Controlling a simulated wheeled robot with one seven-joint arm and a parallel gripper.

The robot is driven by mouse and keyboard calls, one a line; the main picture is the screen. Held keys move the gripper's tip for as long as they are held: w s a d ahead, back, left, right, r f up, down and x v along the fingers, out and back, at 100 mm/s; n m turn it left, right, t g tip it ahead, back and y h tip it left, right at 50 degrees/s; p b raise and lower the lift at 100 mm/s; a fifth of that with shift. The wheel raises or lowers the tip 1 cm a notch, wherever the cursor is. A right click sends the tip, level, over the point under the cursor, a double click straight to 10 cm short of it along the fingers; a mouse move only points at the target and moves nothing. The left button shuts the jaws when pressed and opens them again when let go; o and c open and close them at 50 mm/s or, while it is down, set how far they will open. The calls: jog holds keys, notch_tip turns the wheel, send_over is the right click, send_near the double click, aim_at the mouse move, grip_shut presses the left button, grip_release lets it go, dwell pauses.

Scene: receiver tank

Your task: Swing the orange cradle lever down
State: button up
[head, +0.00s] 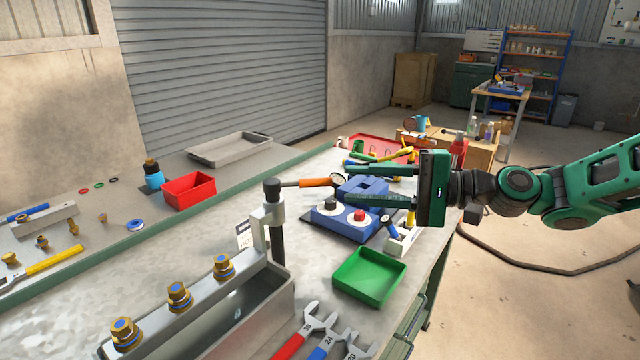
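The orange-gripped lever (316,182) sticks out to the right, about level, from the dark top of an upright black post (277,240). The post stands in a grey bracket at the end of a metal trough (262,305). My gripper (346,180) reaches in from the right with its two green-and-dark fingers spread apart. The fingertips lie just right of the orange end in the picture, one above and one below its level. I see nothing held between them. Whether the fingers are at the lever's depth, or touch it, I cannot tell.
A blue block unit (345,222) with red and dark knobs sits behind the fingers. A green tray (370,276) lies in front of it. Several brass fittings (179,296) line the trough's rim, with wrenches (318,335) beside it. A red bin (189,191) stands back left.

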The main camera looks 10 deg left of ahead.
aim_at(331, 184)
jog(key=a, duration=0.5)
jog(key=w+a, duration=0.1)
jog(key=a, duration=0.2)
jog(key=shift+a+f, duration=0.3)
jog(key=shift+f, duration=0.1)
